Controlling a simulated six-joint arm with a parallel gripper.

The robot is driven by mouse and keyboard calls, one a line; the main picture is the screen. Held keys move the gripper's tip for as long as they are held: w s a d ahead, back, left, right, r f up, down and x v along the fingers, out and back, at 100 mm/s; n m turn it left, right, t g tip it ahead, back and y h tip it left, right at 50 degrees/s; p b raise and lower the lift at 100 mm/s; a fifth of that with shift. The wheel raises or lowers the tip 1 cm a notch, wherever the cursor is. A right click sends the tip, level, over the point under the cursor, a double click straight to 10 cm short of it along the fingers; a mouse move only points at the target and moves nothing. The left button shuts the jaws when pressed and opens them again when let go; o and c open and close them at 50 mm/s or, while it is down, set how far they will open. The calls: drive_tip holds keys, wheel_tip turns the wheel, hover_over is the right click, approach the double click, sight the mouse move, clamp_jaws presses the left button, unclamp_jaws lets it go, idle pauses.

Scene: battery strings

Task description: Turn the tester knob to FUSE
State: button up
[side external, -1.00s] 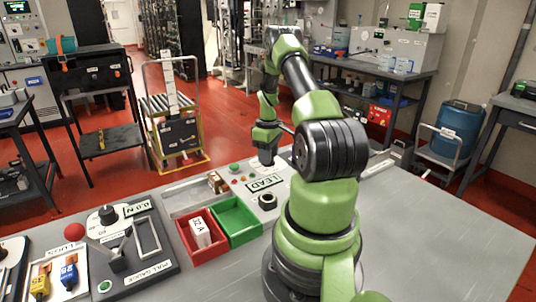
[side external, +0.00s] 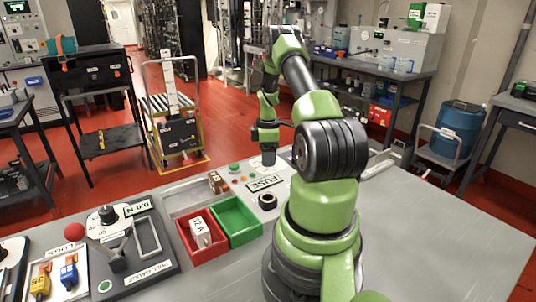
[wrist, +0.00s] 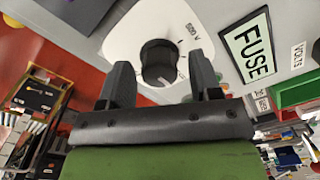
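The tester's display (side external: 265,183) reads FUSE, and it also shows in the wrist view (wrist: 250,47). The black knob (wrist: 159,62) sits on a white dial plate (wrist: 190,18) beside the display. My gripper (wrist: 160,68) has its two dark fingers spread, one on each side of the knob, with visible gaps between them and it. In the side view my gripper (side external: 268,158) is above the dial, behind the display, and hides the knob.
A red bin (side external: 189,246) holding a white fuse block (side external: 200,231) and an empty green bin (side external: 237,208) stand in front of the tester. A pull gauge (side external: 112,258) is at left. The bench is clear at right (side external: 430,230).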

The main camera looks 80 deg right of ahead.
drive_tip(key=shift+r, duration=1.7)
drive_tip(key=shift+w+a+r, duration=0.1)
drive_tip(key=shift+w+r, duration=0.1)
drive_tip(key=shift+r, duration=0.05)
drive_tip(key=w+a+r+m+t+h, duration=0.1)
drive_tip(key=w+a+r+m+t, duration=0.1)
drive_tip(key=w+a+r, duration=0.5)
drive_tip(key=w+a+r+m+t, duration=0.1)
drive_tip(key=w+a+r, duration=0.2)
drive_tip(key=a+r, duration=0.75)
drive_tip(key=s+a+r+m+t+y, duration=0.1)
drive_tip(key=s+a+r+m+t, duration=0.1)
drive_tip(key=s+a, duration=0.3)
drive_tip(key=s+a+r+m+t+y, duration=0.2)
drive_tip(key=s+a+r, duration=0.2)
drive_tip(key=a, duration=1)
drive_tip(key=shift+s+a, duration=0.3)
drive_tip(key=shift+s, duration=0.75)
